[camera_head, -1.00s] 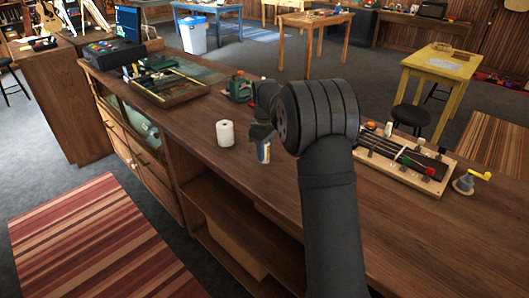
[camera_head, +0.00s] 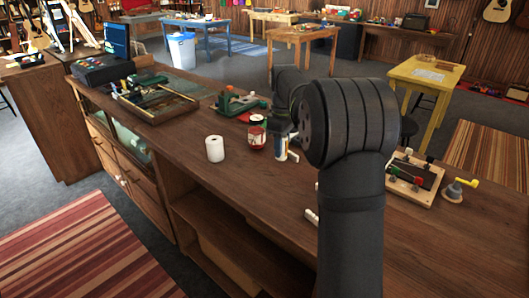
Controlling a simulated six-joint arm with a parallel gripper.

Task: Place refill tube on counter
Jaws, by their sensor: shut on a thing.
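The refill tube (camera_head: 281,148) is small, white and blue with a little orange, and roughly upright. My gripper (camera_head: 284,131) is shut on its upper part, over the wooden counter (camera_head: 235,185). My dark arm hides most of the fingers and part of the tube. I cannot tell whether the tube's lower end touches the counter top.
A green tool (camera_head: 235,102) and a wooden tray (camera_head: 155,103) lie behind. A small white item (camera_head: 311,216) lies in front. The front-centre counter is mostly clear.

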